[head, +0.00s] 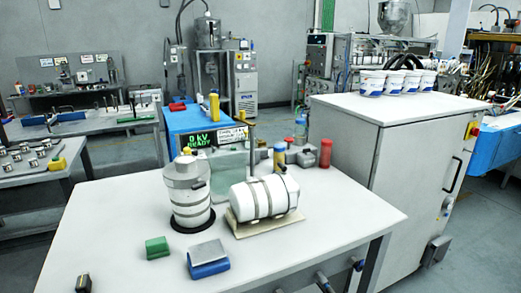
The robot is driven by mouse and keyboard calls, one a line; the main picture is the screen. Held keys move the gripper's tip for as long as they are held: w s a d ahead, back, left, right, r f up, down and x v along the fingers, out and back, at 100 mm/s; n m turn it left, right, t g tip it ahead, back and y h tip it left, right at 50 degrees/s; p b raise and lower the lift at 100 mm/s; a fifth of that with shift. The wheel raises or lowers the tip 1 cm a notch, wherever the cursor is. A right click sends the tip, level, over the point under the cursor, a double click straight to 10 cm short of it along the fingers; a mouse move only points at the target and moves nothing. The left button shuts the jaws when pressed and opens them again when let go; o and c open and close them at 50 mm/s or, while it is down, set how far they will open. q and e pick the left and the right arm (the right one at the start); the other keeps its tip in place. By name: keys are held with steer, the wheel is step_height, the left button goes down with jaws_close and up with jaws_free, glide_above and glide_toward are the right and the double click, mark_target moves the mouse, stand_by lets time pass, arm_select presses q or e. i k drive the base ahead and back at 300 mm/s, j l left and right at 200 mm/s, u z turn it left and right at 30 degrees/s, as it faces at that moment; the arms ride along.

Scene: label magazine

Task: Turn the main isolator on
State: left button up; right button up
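A red and yellow switch (472,130), which looks like the main isolator, sits high on the right-hand side face of the large white cabinet (350,148). It is small and seen at a slant, so I cannot tell the position of its handle. Neither of my grippers can be made out in the head view.
A white table (120,215) fills the foreground, with banded white cylinders (265,197), green (157,247) and blue (208,268) blocks. A blue unit's display (200,139) reads "0 kV READY". White tubs (398,82) stand on the cabinet. Floor shows right of the cabinet.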

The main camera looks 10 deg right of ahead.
mark_target(474, 131)
steer(key=i+l, duration=0.1)
steer(key=l, duration=0.65)
steer(key=i+l+u, duration=0.15)
steer(key=l, duration=0.65)
steer(key=l+u, duration=0.1)
steer(key=l, duration=0.45)
steer(key=l+u, duration=0.15)
steer(key=l, duration=0.45)
steer(key=l+u, duration=0.1)
steer(key=l, duration=0.5)
steer(key=l+u, duration=0.15)
steer(key=l, duration=0.4)
steer(key=l+u, duration=0.1)
steer(key=l, duration=0.45)
steer(key=k+l+u, duration=0.1)
steer(key=l, duration=0.5)
steer(key=k+l+u, duration=0.15)
steer(key=l, duration=0.4)
steer(key=k+l+u, duration=0.1)
steer(key=l, duration=0.45)
